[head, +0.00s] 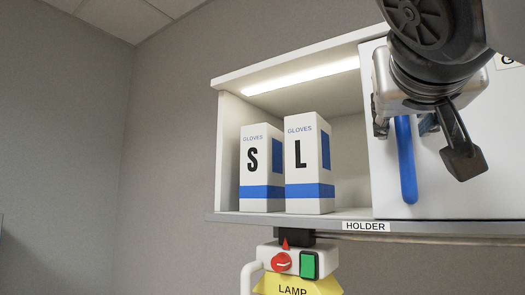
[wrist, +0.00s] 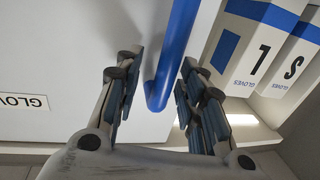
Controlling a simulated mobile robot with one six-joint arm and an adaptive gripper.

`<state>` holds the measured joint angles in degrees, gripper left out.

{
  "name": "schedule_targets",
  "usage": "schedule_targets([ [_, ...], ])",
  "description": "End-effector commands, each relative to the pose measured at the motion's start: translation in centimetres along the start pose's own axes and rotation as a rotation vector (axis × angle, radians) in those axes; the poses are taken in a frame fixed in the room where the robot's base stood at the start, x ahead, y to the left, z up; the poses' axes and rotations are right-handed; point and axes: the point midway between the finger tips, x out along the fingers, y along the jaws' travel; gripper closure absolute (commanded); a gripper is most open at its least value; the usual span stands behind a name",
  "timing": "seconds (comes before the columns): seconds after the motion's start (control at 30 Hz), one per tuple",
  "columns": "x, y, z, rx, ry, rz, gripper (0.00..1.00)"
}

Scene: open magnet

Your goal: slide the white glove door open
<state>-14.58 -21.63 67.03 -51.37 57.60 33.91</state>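The white glove door (head: 450,190) covers the right part of the wall cabinet in the head view. It also shows in the wrist view (wrist: 60,50), with a "GLOVES" label on it. A blue vertical bar handle (head: 408,175) stands near the door's left edge. My gripper (head: 405,126) is at the upper part of the handle in the head view. In the wrist view the handle (wrist: 172,55) lies between my gripper's spread fingers (wrist: 160,70), with a visible gap on both sides. The gripper is open and holds nothing. The handle's top is hidden in the head view.
The cabinet's left bay is uncovered and lit. Inside stand a box marked S (head: 262,170) and a box marked L (head: 309,160). Below the shelf edge hangs a switch unit with a red knob (head: 281,262), a green button (head: 309,265) and a yellow lamp sign (head: 300,287).

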Motion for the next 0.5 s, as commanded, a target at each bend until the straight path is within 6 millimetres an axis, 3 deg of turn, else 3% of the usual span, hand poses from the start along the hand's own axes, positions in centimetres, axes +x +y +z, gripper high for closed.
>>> schedule_targets([
  [0.2, 0.1, -0.1, -3.0, 0.001, 0.001, 0.001, 0.64],
  [0.5, 0.1, -0.1, -5.8, 0.001, 0.000, 0.002, 0.64],
])
